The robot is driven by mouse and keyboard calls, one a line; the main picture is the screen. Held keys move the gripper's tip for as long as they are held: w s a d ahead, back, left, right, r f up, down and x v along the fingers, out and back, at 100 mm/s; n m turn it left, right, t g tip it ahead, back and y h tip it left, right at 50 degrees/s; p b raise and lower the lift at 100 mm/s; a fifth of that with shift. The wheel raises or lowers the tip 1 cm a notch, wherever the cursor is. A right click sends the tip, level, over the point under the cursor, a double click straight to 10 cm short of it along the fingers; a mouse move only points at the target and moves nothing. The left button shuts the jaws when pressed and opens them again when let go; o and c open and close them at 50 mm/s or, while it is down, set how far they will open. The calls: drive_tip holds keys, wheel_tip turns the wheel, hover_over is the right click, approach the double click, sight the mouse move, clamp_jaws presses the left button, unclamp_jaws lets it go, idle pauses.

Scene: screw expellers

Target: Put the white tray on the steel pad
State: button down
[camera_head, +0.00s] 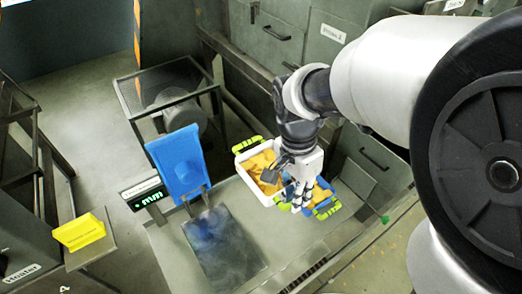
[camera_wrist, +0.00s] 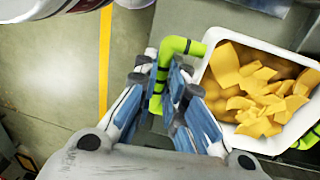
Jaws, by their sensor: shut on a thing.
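The white tray (camera_head: 245,184) holds yellow-orange pieces and has bright green handles. In the head view it is at the outlet end of the machine, left of my gripper (camera_head: 302,190). In the wrist view the white tray (camera_wrist: 222,140) fills the right side. My gripper (camera_wrist: 165,92) has its fingers closed around the green handle (camera_wrist: 185,45) at the tray's side. A dark, flat, shiny plate (camera_head: 225,248), which looks like the steel pad, lies bare on the grey bench, lower left of the tray.
A blue tray with green handles (camera_head: 328,210) is close to the right of my gripper. A blue upright panel (camera_head: 178,162) and a green-lit display (camera_head: 146,196) stand behind the plate. A yellow tray (camera_head: 80,232) is at the left. The bench between plate and tray is clear.

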drive_tip(key=f+b, duration=0.1)
drive_tip(key=f, duration=0.5)
drive_tip(key=f+b, duration=0.2)
drive_tip(key=f, duration=0.5)
drive_tip(key=f+b, duration=0.1)
drive_tip(key=f, duration=0.5)
drive_tip(key=shift+s+f+b, duration=0.15)
drive_tip(key=shift+s+b, duration=0.1)
drive_tip(key=shift+b, duration=0.15)
drive_tip(key=c, duration=1.7)
unclamp_jaws()
drive_tip(key=shift+o, duration=0.2)
